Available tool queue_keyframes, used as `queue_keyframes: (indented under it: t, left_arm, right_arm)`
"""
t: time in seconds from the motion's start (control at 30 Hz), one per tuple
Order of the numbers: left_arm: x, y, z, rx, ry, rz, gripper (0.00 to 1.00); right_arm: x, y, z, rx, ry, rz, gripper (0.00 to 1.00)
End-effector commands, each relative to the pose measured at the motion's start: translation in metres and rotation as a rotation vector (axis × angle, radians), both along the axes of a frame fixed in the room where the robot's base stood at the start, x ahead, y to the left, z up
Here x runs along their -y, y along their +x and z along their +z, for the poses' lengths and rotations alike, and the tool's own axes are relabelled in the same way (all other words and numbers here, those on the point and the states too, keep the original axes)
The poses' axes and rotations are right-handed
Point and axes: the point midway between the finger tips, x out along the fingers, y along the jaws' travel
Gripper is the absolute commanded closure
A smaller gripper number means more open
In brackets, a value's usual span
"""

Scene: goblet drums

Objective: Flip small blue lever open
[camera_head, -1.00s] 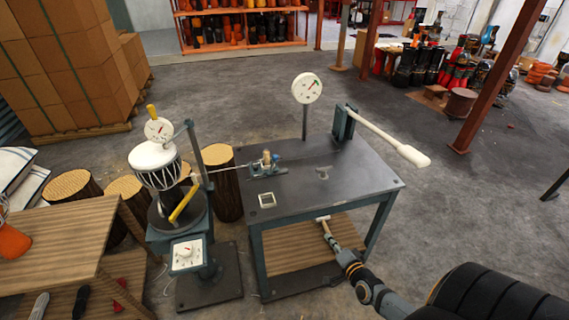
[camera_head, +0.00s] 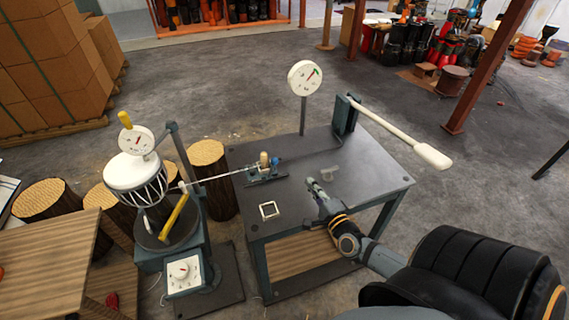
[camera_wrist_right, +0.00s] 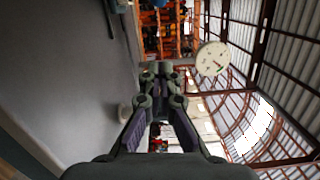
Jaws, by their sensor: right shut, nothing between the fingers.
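A small valve-like fitting (camera_head: 262,172) with a tan knob sits on the dark table's back left part. A small blue piece, seemingly the small blue lever (camera_head: 276,160), is at its right side. A bit of blue also shows at the top of the right wrist view (camera_wrist_right: 158,3). My right gripper (camera_head: 311,182) is over the table, to the right of and nearer than the fitting, apart from it. In the wrist view its fingertips (camera_wrist_right: 160,69) are together with nothing between them. My left gripper is out of view.
The dark table (camera_head: 360,180) carries a round gauge (camera_head: 304,77) on a post and a large white-handled lever (camera_head: 405,137) at the back right. A square frame (camera_head: 269,210) lies at the front left. A drum (camera_head: 137,176) stands in a rig on the left.

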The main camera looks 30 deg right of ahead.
Motion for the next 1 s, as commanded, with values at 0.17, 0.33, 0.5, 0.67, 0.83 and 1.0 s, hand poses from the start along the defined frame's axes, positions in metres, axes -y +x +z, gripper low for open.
queue_keyframes:
  t: [0.17, 0.33, 0.5, 0.67, 0.83, 1.0]
  left_arm:
    - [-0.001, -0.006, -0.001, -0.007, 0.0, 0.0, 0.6]
    - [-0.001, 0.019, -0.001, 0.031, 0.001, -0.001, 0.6]
    - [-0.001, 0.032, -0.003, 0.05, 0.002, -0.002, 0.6]
    - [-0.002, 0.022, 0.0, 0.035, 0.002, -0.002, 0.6]
    - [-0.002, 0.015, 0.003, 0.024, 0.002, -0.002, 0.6]
    - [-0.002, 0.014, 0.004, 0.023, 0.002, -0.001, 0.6]
  right_arm:
    - [0.002, 0.011, 0.001, 0.003, -0.001, -0.001, 1.0]
    - [0.007, 0.044, 0.001, 0.006, -0.001, -0.003, 1.0]
    - [0.012, 0.081, 0.001, 0.004, 0.0, -0.001, 1.0]
    - [0.004, 0.104, 0.005, 0.001, 0.004, -0.001, 1.0]
    - [-0.015, 0.112, 0.006, 0.0, 0.001, -0.001, 1.0]
    - [-0.022, 0.115, 0.006, 0.0, -0.001, 0.0, 1.0]
